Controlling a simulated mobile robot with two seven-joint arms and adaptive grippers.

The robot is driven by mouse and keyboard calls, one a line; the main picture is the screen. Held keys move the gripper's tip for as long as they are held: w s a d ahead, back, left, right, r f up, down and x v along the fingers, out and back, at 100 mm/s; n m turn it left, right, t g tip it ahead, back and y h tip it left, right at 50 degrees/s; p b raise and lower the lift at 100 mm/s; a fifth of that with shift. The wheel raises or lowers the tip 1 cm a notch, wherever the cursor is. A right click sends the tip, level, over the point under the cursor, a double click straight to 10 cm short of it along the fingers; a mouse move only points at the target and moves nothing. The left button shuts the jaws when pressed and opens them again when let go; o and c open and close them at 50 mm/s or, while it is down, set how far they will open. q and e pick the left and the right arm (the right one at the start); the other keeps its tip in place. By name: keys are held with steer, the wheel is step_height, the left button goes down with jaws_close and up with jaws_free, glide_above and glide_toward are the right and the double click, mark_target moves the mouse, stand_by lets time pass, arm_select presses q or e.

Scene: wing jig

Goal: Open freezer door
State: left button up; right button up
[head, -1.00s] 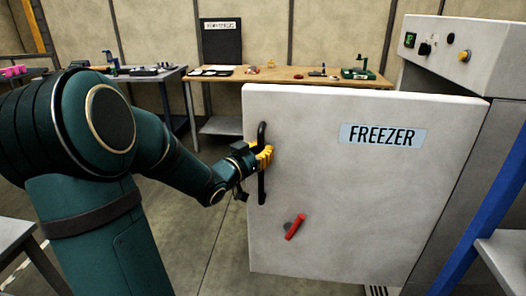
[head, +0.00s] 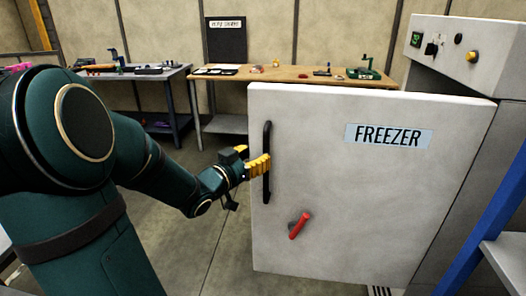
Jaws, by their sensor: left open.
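The freezer door (head: 350,210) is a pale grey panel with a blue FREEZER label (head: 388,136). It stands partly open, with a dark gap behind its top right edge. A black vertical handle (head: 267,185) is at its left edge, and a red lever (head: 299,226) sits lower down. My left gripper (head: 257,164) is open, with its yellow fingers at the left side of the handle's middle. I cannot tell whether they touch it. My right gripper is not in view.
The freezer's control panel (head: 462,50) with knobs is at the upper right. A wooden workbench (head: 300,75) with small items stands behind the door, and a grey bench (head: 150,75) is to its left. A blue post (head: 485,220) is at the right. Floor left of the door is clear.

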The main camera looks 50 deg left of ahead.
arm_select(q)
steer(key=s+d, duration=0.1)
steer(key=s, duration=0.6)
stand_by(0.4)
steer(key=w+d+f+n+g+h, duration=0.1)
steer(key=w+d+f+g, duration=0.1)
steer(key=w+d+f, duration=0.45)
steer(key=w+d+f+g+h, duration=0.1)
steer(key=d+f+g, duration=0.2)
steer(key=f, duration=0.6)
steer(key=w+d+f+n+g+h, duration=0.1)
steer(key=w+d+f+g+h, duration=0.1)
steer(key=w+d+f, duration=0.45)
steer(key=s+d+f+m+g+h, duration=0.1)
steer(key=s+d+f+g, duration=0.3)
steer(key=d+f, duration=0.5)
steer(key=s+d+f+m+g+h, duration=0.1)
steer(key=s+d+f+g, duration=0.4)
steer(key=s+d+f, duration=0.4)
steer(key=d, duration=0.2)
steer(key=shift+d+h, duration=0.3)
steer(key=shift+d, duration=0.05)
steer(key=shift+s+a+f, duration=0.1)
